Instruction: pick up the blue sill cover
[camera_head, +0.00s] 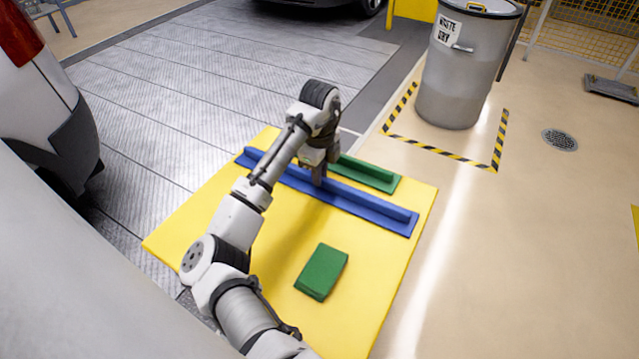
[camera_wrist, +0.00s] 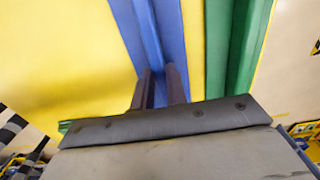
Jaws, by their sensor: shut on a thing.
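The blue sill cover (camera_head: 358,199) is a long flat strip with a raised rib along its length. It lies on the yellow mat (camera_head: 366,295), slanting from upper left to lower right. My gripper (camera_head: 318,181) points down at its middle, and its fingers are shut on the rib. In the wrist view the two fingers (camera_wrist: 160,86) stand on either side of the rib of the blue sill cover (camera_wrist: 171,38). The part of the cover under the gripper is hidden. I cannot tell any gap between the cover and the mat.
A green ribbed strip (camera_head: 368,174) lies close behind the blue cover, partly hidden by my arm. A green block (camera_head: 321,271) lies on the mat in front. A grey waste bin (camera_head: 463,75) stands inside striped floor tape at the back right. A vehicle (camera_head: 45,100) is at the left.

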